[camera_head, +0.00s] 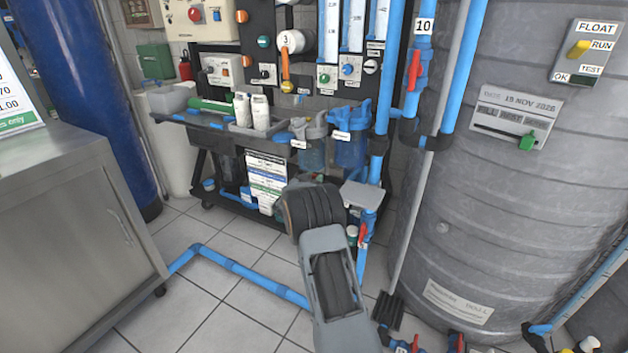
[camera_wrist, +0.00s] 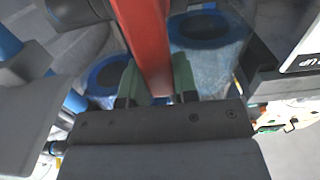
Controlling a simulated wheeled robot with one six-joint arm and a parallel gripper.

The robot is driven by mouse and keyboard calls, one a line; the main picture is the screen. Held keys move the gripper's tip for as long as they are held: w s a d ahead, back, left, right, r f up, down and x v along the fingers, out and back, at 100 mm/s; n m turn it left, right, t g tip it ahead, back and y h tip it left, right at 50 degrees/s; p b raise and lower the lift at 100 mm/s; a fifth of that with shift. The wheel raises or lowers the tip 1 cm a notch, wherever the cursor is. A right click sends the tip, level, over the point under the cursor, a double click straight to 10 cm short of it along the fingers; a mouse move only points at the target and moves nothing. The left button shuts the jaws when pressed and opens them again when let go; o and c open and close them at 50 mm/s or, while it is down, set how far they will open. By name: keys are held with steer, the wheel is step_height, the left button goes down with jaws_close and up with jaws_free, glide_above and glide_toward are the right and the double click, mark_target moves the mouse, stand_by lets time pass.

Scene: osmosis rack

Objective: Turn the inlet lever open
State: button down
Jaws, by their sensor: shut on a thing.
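In the wrist view, a long red lever (camera_wrist: 143,38) runs down from the top edge and passes between the green fingertips of my gripper (camera_wrist: 157,84). The fingers are shut on it, one on each side. Its pivot and label are not readable here. In the head view, my arm's wrist covers the fingertips and the held lever. A red valve handle (camera_head: 363,235) shows just right of my wrist on a blue upright pipe; I cannot tell whether it is the held one.
Two blue filter housings (camera_head: 350,133) hang behind my wrist, near a white notice (camera_head: 266,181). A grey tank (camera_head: 500,200) stands right, a steel cabinet (camera_head: 75,210) left. Another red handle (camera_head: 415,70) sits on pipe 10. A blue pipe (camera_head: 250,275) crosses the tiled floor.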

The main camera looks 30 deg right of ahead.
steer(key=shift+w+a+r+n+p, duration=0.1)
steer(key=shift+w+r+n+p, duration=0.3)
steer(key=shift+p, duration=0.85)
steer(key=shift+w+a+f+n+p, duration=0.15)
steer(key=shift+a+f+n+p, duration=0.1)
steer(key=shift+n+p, duration=0.6)
steer(key=shift+w+f+n, duration=0.15)
steer(key=shift+f+n, duration=0.1)
steer(key=c, duration=0.9)
jaws_free()
